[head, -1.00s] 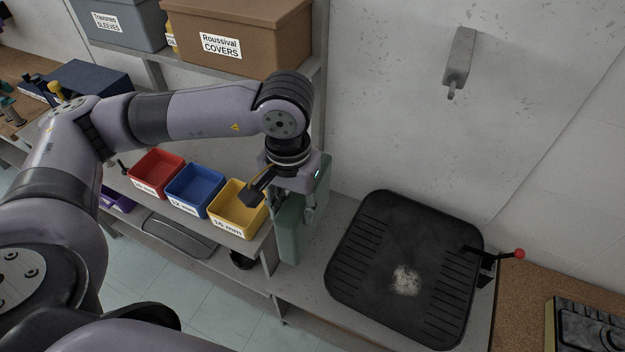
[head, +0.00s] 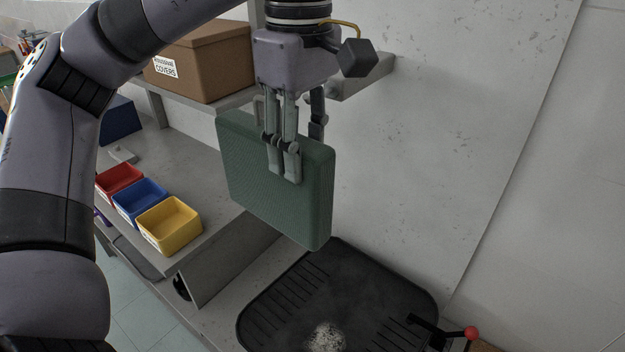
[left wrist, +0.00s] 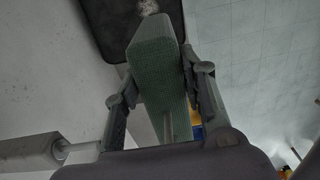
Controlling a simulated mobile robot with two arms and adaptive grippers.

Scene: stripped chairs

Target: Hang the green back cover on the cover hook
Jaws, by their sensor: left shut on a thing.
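The green back cover (head: 270,205) hangs upright in the air from my left gripper (head: 298,155), which is shut on its upper edge with fingers on both faces. The cover (left wrist: 158,75) also shows between the fingers (left wrist: 160,85) in the left wrist view. The grey cover hook (head: 368,78) sticks out from the wall just behind and right of the gripper, partly hidden by it. The hook (left wrist: 35,152) and its thin peg also show at lower left in the left wrist view. The cover is apart from the visible part of the hook. My right gripper is out of view.
A black ribbed tray-like seat (head: 375,290) lies below the cover, with a red-knobbed lever (head: 471,333) at its right. A brown covers box (head: 205,60) stands on the upper shelf. Red, blue and yellow (head: 169,225) bins stand at left. The wall at right is clear.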

